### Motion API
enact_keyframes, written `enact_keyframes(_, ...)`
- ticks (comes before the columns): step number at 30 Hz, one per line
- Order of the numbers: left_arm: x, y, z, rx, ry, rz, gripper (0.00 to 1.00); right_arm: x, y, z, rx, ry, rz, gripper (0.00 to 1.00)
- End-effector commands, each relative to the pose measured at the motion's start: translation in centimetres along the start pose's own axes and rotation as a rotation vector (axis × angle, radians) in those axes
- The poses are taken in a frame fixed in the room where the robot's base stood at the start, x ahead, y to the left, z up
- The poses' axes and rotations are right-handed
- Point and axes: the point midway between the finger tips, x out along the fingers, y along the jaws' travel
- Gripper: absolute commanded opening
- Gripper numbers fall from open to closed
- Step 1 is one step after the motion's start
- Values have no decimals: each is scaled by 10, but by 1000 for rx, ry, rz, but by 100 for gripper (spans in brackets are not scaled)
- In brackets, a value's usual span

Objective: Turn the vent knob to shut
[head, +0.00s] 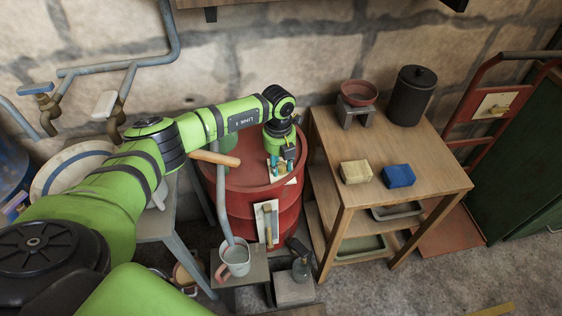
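A red drum (234,176) stands in the middle. My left arm reaches over it from the left, and my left gripper (281,168) points down at the right part of the drum's top. A small pale plate shows around the fingertips there. A vent knob at that spot is mostly hidden by the fingers, so I cannot make out its shape or how it is turned. I cannot tell whether the fingers touch it or how far apart they are. On the drum's front is a white plate with a brass-coloured handle (267,222). My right gripper is not in view.
A wooden table (440,174) right of the drum holds a yellow sponge (356,172), a blue sponge (399,176), a red bowl (358,93) and a black canister (411,95). A mug (234,260) stands on a low stand before the drum. Pipes (130,65) run along the left wall.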

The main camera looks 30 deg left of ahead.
Motion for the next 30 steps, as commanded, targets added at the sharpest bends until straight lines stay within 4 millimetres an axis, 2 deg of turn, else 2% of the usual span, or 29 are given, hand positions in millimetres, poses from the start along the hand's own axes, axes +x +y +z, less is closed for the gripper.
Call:
enact_keyframes(10,0,-1,0,2,-3,-2,53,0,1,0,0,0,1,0)
enact_keyframes(14,-9,-1,1,3,-6,-4,53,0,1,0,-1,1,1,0)
enact_keyframes(17,-25,-1,2,3,-7,-5,53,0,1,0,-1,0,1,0)
enact_keyframes(24,-77,-1,1,3,-6,-3,53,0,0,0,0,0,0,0)
enact_keyframes(30,-108,0,0,1,-3,-2,53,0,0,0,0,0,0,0)
